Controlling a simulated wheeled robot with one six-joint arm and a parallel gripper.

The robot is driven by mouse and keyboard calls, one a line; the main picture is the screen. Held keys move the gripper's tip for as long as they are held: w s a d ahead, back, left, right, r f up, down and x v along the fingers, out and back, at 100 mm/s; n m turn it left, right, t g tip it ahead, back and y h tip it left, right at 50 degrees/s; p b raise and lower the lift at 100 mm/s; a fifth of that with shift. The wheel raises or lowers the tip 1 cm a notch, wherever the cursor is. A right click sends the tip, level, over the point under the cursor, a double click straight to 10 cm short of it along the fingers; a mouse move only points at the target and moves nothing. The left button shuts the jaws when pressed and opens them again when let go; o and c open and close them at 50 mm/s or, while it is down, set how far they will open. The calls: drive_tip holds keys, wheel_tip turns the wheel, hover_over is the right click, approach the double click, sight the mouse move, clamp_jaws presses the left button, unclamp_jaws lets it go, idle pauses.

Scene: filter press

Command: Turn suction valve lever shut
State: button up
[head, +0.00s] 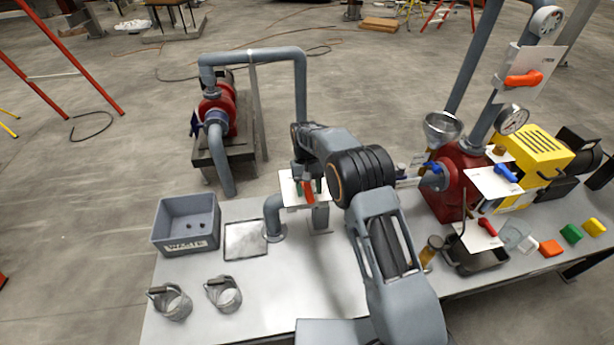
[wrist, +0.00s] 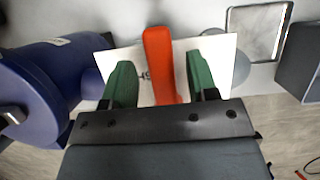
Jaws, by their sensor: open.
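An orange-red lever (wrist: 160,62) stands in front of a white plate (wrist: 220,47) in the wrist view. My gripper (wrist: 161,85) is open, with one green finger on each side of the lever. A small gap shows on both sides, so neither finger appears to touch it. In the head view the lever (head: 308,191) and its white plate (head: 287,188) are at mid-table beside a grey pipe, partly hidden by my arm. My gripper (head: 303,182) is at the plate there; its fingers are hard to make out.
A grey waste crate (head: 187,222), a flat metal tray (head: 246,240) and two metal cups (head: 224,293) stand on the table's left. A red pump with valves (head: 449,190) and a black tray (head: 474,258) are on the right. A large blue cylinder (wrist: 40,85) is close at the wrist view's left.

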drive_tip(key=p+v, duration=0.1)
drive_tip(key=v, duration=1.2)
drive_tip(key=shift+r+p, duration=0.25)
drive_tip(key=shift+p, duration=0.05)
drive_tip(key=shift+w, duration=0.1)
drive_tip(key=shift+t, duration=0.4)
drive_tip(key=f, duration=0.6)
drive_tip(key=shift+w+d, duration=0.1)
drive_tip(key=shift+w, duration=0.15)
drive_tip(key=s+d+r+m+t, duration=0.1)
drive_tip(key=s+d+r, duration=0.3)
drive_tip(key=s, duration=0.6)
drive_tip(key=s+d+r+t, duration=0.4)
drive_tip(key=s+d, duration=0.4)
drive_tip(key=s, duration=0.2)
drive_tip(key=s+d+r+m+t+y, duration=0.1)
drive_tip(key=s+d+r+t, duration=0.2)
drive_tip(key=s, duration=0.7)
drive_tip(key=d+r, duration=0.2)
drive_tip(key=d, duration=0.1)
drive_tip(key=shift+m, duration=0.3)
